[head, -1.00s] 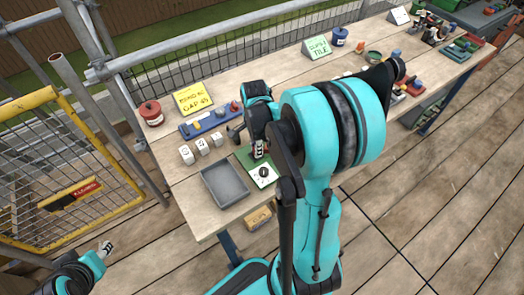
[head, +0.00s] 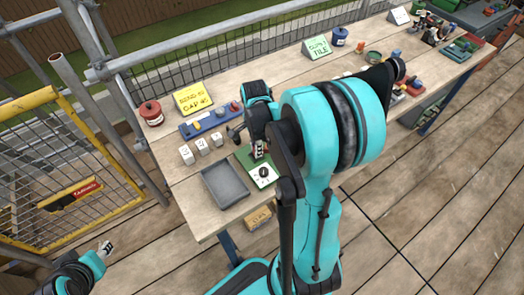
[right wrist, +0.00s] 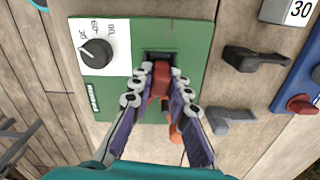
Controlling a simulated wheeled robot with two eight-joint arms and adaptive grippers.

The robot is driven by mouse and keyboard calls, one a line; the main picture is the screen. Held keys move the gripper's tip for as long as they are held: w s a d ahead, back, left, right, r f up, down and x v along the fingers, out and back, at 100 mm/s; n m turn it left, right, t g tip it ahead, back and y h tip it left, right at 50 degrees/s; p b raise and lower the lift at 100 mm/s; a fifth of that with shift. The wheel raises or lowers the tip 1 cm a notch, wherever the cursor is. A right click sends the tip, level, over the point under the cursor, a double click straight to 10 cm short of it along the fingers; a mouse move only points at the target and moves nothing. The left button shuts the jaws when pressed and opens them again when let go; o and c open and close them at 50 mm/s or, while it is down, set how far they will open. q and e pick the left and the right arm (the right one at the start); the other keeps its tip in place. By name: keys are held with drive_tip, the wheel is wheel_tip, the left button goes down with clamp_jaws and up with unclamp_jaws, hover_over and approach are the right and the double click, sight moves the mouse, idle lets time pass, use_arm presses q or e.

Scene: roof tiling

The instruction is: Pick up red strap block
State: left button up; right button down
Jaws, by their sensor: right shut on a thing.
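The red strap block (right wrist: 161,84) is a small red piece between the fingertips of my right gripper (right wrist: 161,74) in the right wrist view. The gripper is shut on it over a green board (right wrist: 188,38). A dark rectangular slot lies at the block's far end; I cannot tell whether the block sits in it. In the head view my right gripper (head: 258,151) is over the green board, and the block cannot be made out there. My left gripper (head: 105,248) is low at the left, away from the table; its jaws are too small to read.
The green board carries a white dial plate (head: 263,173). A grey tray (head: 225,186) lies left of it. White numbered blocks (head: 202,147), a blue holder (head: 208,122), a yellow card (head: 192,97) and a red tin (head: 151,113) stand behind. Dark clamp-like pieces (right wrist: 255,62) lie beside the board.

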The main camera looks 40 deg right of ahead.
drive_tip(key=shift+r, duration=0.1)
drive_tip(key=shift+r+p, duration=1.8)
drive_tip(key=shift+r, duration=0.4)
